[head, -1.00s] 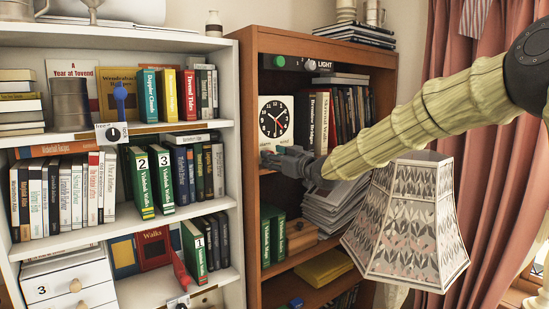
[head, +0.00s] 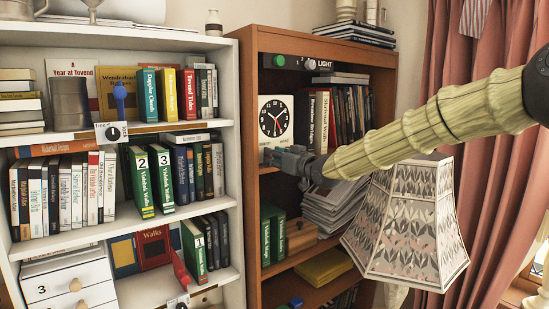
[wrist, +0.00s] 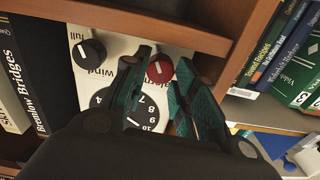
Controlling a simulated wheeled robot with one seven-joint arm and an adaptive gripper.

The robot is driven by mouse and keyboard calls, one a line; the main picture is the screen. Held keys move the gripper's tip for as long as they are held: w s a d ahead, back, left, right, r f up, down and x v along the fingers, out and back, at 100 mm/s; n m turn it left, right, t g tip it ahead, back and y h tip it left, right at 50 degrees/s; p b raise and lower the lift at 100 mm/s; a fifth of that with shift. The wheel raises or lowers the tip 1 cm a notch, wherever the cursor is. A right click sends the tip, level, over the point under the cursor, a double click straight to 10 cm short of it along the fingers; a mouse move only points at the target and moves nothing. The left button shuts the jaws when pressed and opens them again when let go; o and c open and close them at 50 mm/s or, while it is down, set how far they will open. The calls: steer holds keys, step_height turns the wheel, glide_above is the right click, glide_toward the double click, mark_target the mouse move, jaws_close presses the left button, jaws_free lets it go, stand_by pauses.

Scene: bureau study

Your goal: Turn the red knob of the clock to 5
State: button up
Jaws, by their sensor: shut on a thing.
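The clock (head: 285,104) is white with a black dial and stands on a shelf of the brown bookcase. In the wrist view the clock front (wrist: 117,42) appears upside down, with the lower part of its dial, a red knob (wrist: 159,70) and a black knob (wrist: 88,53) marked "wind" and "full". My gripper (head: 271,156) is at the clock's lower front in the head view and hides both knobs there. In the wrist view my gripper's green-padded fingers (wrist: 163,62) are on either side of the red knob, shut on it. A pale pointer line shows on the red knob.
Books (head: 322,118) stand right of the clock, close to my wrist. A shelf board (wrist: 150,32) runs close by the knobs. A patterned lampshade (head: 410,220) hangs below my arm. A white bookshelf (head: 190,137) full of books is on the left.

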steer(key=o, duration=1)
steer(key=v, duration=1.2)
